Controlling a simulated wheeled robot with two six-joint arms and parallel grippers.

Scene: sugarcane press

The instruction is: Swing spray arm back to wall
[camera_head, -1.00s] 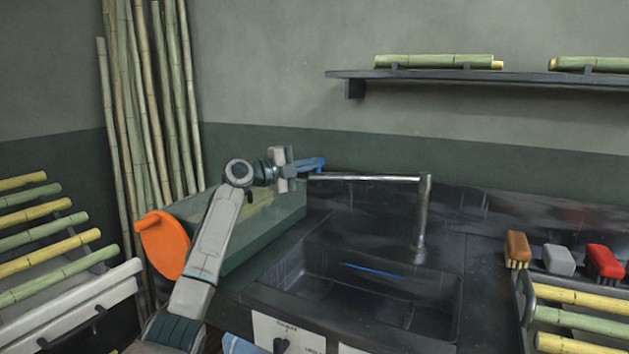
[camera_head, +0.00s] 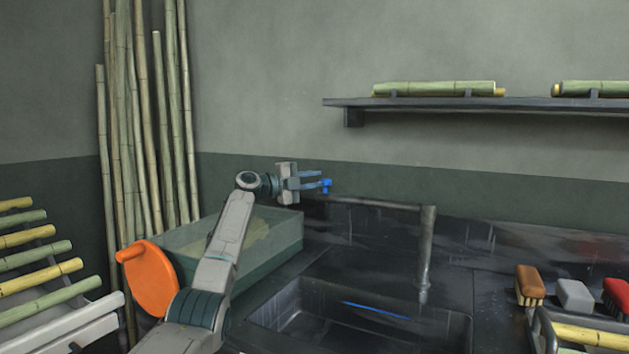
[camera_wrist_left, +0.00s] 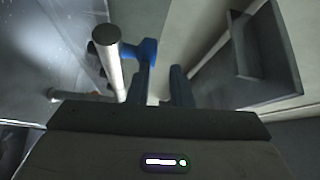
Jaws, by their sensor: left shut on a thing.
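The spray arm is a thin metal tube (camera_head: 375,203) that runs level to the left from an upright post (camera_head: 427,250) behind the sink's right part. Its free end has a blue part (camera_head: 326,186). My left gripper (camera_head: 318,180) is at this free end, close to the dark lower wall, with its fingers shut on the blue part. In the left wrist view the metal tube (camera_wrist_left: 108,55) and blue part (camera_wrist_left: 146,50) are beside the fingers; the exact contact is hard to see. My right gripper is out of view.
A sink (camera_head: 350,315) lies below the tube. A clear green-tinted box (camera_head: 280,240) and an orange disc with a handle (camera_head: 150,278) stand left of it. A wall shelf (camera_head: 420,103) holds cane pieces above. Brushes (camera_head: 575,295) sit at the right.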

